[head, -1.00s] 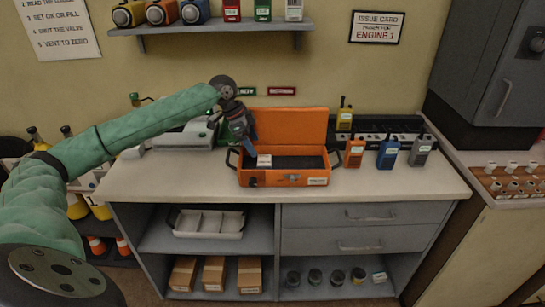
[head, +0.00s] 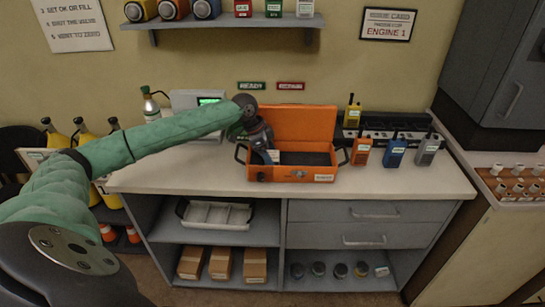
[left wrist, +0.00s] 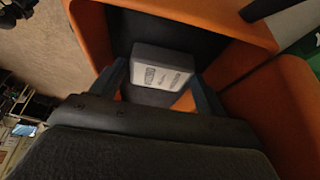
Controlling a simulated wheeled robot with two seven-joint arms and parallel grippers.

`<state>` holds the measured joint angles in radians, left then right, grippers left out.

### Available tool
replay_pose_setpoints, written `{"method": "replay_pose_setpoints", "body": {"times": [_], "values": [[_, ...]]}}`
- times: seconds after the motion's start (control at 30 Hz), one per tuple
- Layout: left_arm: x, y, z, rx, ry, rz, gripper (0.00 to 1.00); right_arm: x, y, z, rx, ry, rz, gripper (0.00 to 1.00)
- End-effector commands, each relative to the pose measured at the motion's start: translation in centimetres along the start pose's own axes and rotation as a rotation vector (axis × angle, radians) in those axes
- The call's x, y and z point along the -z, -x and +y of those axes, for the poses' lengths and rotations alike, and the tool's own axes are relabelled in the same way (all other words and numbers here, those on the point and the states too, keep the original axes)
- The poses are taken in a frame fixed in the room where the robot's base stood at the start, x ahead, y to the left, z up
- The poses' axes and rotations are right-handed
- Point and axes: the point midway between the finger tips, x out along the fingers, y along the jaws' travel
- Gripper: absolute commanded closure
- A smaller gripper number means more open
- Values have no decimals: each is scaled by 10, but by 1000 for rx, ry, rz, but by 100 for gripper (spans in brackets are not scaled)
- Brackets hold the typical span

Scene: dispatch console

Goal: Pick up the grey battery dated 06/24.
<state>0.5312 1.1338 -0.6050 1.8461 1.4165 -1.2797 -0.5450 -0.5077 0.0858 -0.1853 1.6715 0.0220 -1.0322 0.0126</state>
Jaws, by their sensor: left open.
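A grey battery (left wrist: 160,70) with a pale printed label lies in the open orange case (left wrist: 234,18), seen in the left wrist view. The label's date is too blurred to read. In the head view its pale top (head: 273,156) shows at the left inside the case (head: 303,124) on the counter. My left gripper (left wrist: 160,76) is open, with one finger on each side of the battery. I cannot tell whether the fingers touch it. In the head view the left gripper (head: 266,149) points down into the case and hides part of it. My right gripper is not in view.
Yellow (head: 352,115), orange (head: 361,151), blue (head: 396,153) and grey (head: 427,152) radios stand right of the case. A grey device with a green screen (head: 210,102) is behind my left arm. The front counter strip (head: 400,186) is clear.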

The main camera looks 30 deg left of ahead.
Motion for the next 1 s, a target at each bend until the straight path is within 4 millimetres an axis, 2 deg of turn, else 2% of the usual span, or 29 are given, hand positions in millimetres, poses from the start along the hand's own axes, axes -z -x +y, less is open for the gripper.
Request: {"method": "replay_pose_setpoints", "body": {"times": [0.33, 0.53, 0.93, 1.0], "values": [[0, -6, 0, 0, 0, 0, 25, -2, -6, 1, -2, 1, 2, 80], [0, -6, 0, 0, 0, 0, 64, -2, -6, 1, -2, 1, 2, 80], [3, 1, -1, 2, -1, 1, 63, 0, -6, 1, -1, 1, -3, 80], [6, 8, -1, 3, -1, 2, 63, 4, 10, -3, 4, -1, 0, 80]]}}
